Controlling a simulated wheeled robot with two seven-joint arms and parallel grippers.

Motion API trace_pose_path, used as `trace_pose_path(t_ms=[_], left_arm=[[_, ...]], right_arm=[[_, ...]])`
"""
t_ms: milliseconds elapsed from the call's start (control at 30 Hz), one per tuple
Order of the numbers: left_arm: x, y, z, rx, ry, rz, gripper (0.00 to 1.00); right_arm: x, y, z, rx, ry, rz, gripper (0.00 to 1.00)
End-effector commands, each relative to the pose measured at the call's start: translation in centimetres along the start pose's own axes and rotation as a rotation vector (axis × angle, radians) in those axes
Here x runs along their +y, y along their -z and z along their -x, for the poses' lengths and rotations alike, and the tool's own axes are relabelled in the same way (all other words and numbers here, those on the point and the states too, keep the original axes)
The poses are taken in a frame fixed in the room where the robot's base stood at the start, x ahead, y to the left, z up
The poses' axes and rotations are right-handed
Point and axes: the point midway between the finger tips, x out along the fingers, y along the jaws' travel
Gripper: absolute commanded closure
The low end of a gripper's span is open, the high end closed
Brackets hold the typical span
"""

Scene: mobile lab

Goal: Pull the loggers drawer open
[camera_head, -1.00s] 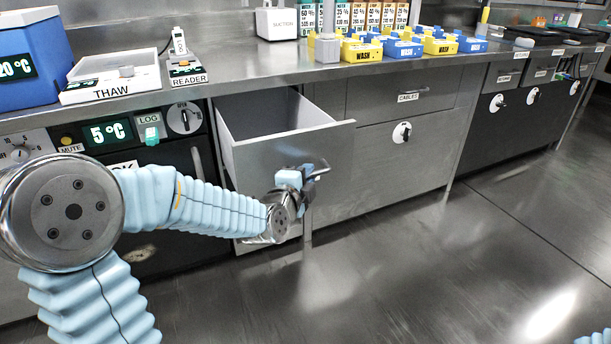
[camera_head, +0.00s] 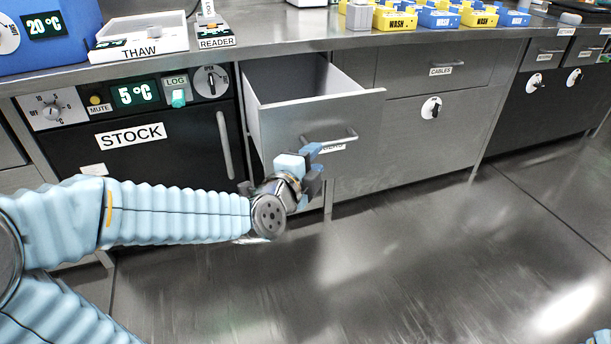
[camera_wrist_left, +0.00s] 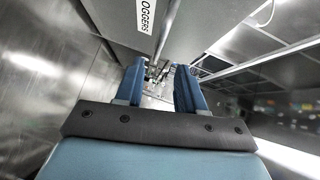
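The loggers drawer (camera_head: 285,125) stands pulled out of the steel bench in the head view, its empty-looking inside partly visible. Its bar handle (camera_head: 335,138) is on the front, with a label partly hidden behind it. My left gripper (camera_head: 318,164) is just below the handle's left part; I cannot tell whether they touch. In the left wrist view the two blue fingers (camera_wrist_left: 157,85) are apart with a gap between them. A label reading "OGGERS" (camera_wrist_left: 145,13) and a metal bar (camera_wrist_left: 168,30) show beyond the fingertips.
The black STOCK unit (camera_head: 150,150) stands left of the drawer, and the closed cables drawer (camera_head: 425,68) is to its right. The THAW tray (camera_head: 140,40), reader (camera_head: 216,38) and wash boxes (camera_head: 395,18) stand on the bench. The floor (camera_head: 420,260) in front is clear.

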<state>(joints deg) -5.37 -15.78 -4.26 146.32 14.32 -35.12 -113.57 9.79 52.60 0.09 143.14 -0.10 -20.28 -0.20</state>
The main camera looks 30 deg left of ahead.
Motion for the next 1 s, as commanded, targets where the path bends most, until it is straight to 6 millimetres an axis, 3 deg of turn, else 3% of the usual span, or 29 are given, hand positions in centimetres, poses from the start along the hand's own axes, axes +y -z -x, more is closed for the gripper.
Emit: trace_pose_path(t_ms=[33,267,500,1000], left_arm=[[0.9,-0.2,0.5,0.001,0.007,0.002,0.61],[0.5,-0.1,3.1,0.001,0.001,0.001,0.61],[0.2,0.1,3.8,0.005,-0.001,-0.002,0.61],[0.7,0.2,3.3,0.008,-0.023,0.021,0.61]], right_arm=[[0.6,-0.1,-1.9,-0.002,0.002,0.000,0.57],[0.8,-0.2,-3.3,-0.008,0.007,0.002,0.57],[0.8,-0.2,-3.5,-0.010,0.009,0.003,0.57],[0.7,-0.2,-3.2,-0.010,0.009,0.003,0.57]])
